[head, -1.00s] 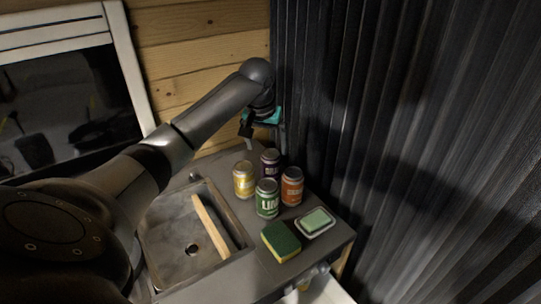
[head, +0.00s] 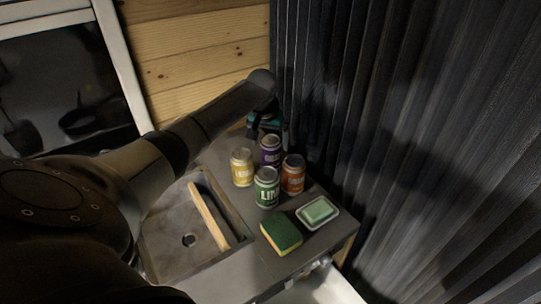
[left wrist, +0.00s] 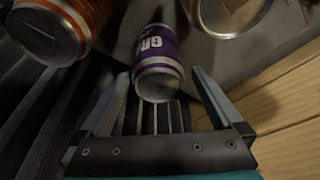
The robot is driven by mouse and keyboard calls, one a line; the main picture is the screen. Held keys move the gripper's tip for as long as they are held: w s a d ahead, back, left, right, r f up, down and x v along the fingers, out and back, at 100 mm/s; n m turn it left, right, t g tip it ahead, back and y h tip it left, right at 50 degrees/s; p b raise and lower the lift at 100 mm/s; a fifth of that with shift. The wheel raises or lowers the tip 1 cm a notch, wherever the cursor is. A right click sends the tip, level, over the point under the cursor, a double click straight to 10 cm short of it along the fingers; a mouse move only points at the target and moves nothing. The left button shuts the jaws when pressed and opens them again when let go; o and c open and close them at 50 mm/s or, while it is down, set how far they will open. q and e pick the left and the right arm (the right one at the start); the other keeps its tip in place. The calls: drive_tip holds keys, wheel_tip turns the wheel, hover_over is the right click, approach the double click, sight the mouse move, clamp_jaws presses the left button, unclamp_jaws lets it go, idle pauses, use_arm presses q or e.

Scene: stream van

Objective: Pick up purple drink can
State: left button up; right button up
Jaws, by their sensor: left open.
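The purple can (head: 270,151) stands on the grey counter, behind the green can (head: 267,188) and between the yellow can (head: 242,168) and the orange can (head: 293,174). My left gripper (head: 266,131) is just behind the purple can, partly hidden by it and by my arm. In the left wrist view the purple can (left wrist: 158,62) shows its printed label and silver end, with my open left gripper (left wrist: 160,85) fingers apart on either side of its near end. Nothing is gripped. My right gripper is not in view.
An orange can (left wrist: 60,30) and a yellow can (left wrist: 228,14) flank the purple one closely. A sink (head: 160,262) with a wooden strip (head: 208,216), a sponge (head: 281,236) and a soap dish (head: 334,221) are in front. A dark corrugated wall (head: 420,120) borders the right.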

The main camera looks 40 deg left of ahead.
use_arm(q)
drive_tip(key=x, duration=0.3)
drive_tip(key=shift+s+d+f, duration=0.2)
drive_tip(key=shift+s+f, duration=0.05)
drive_tip(key=shift+f, duration=0.05)
drive_tip(key=shift+b+x, duration=0.5)
drive_tip(key=shift+x, duration=0.5)
drive_tip(key=shift+w+r, duration=0.1)
clamp_jaws()
